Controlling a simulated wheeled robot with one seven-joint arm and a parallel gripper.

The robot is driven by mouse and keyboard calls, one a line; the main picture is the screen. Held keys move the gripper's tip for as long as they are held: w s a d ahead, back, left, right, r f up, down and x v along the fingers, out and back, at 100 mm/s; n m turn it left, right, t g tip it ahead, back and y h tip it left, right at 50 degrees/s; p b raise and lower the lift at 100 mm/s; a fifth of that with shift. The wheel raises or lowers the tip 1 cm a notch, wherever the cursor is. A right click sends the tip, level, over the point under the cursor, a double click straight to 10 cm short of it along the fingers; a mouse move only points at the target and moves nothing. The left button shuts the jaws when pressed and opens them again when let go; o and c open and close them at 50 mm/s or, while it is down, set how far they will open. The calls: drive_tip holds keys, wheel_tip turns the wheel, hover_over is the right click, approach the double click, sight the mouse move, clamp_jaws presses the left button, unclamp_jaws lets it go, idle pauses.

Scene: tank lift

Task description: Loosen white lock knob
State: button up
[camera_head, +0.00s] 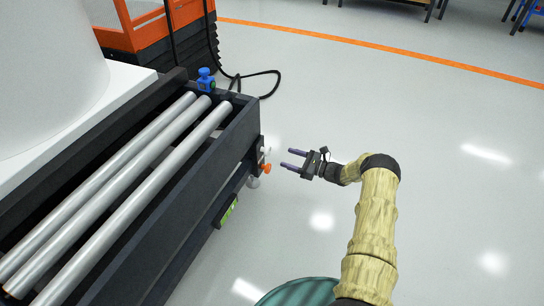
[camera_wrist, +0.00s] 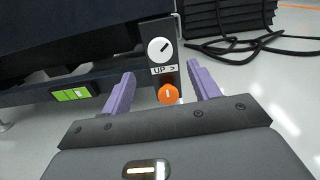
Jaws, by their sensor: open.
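The white lock knob (camera_wrist: 160,49) is a round white knob with a dark slanted mark. It sits on a dark plate on the roller frame, above a label reading "UP >" and an orange knob (camera_wrist: 168,94). In the head view the orange knob (camera_head: 266,169) shows at the frame's end, with a small white knob (camera_head: 267,151) just above it. My gripper (camera_head: 291,159) is open and empty, with its purple fingers pointing at the frame end, a short gap away. In the wrist view the fingers (camera_wrist: 160,85) stand either side of the orange knob, below the white knob.
The dark roller frame (camera_head: 185,215) with silver rollers fills the left. A green level-like device (camera_head: 227,211) is on its side, and a blue bottle-like item (camera_head: 206,80) stands on its far corner. A black cable (camera_head: 262,74) lies on the floor behind. The floor at right is clear.

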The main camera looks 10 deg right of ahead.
sight(269, 152)
drive_tip(key=b+x, duration=0.1)
drive_tip(key=x, duration=0.2)
drive_tip(key=b+x, duration=0.2)
drive_tip(key=x, duration=0.2)
drive_tip(key=shift+w+a+f, duration=0.1)
drive_tip(key=shift+f, duration=0.1)
drive_tip(key=shift+w+a+r, duration=0.15)
drive_tip(key=shift+w+a, duration=0.15)
drive_tip(key=shift+a, duration=0.1)
drive_tip(key=c, duration=1)
